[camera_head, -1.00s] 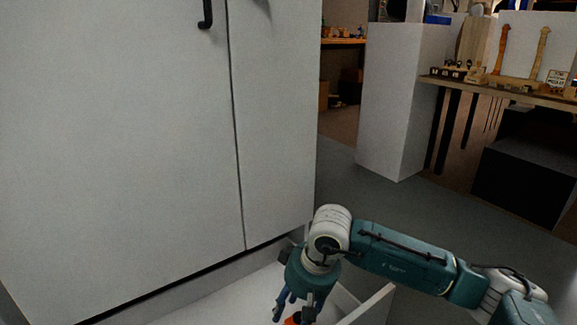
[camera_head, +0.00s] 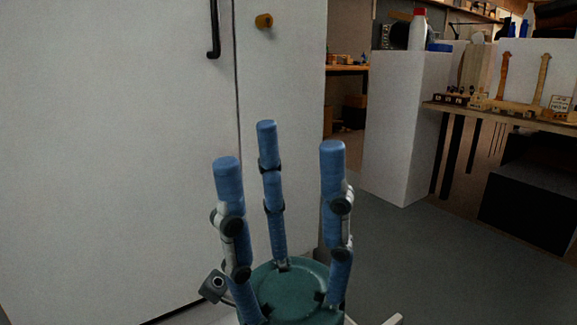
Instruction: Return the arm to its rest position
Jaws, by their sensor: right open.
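My right gripper (camera_head: 275,165) stands upright in the lower middle of the head view, close to the camera. Its three blue fingers point up and are spread apart, with nothing between them. Its green palm shows at the bottom edge. It is in front of the pale cabinet (camera_head: 110,130) and hides part of the cabinet's lower right side. The rest of the right arm is out of the picture. My left gripper is not in view.
The cabinet has a black handle (camera_head: 214,30) and a small yellow-brown knob (camera_head: 264,21). A white pedestal (camera_head: 402,125) and a wooden workbench (camera_head: 500,108) with violin parts stand at the right. Grey floor (camera_head: 430,250) is clear there.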

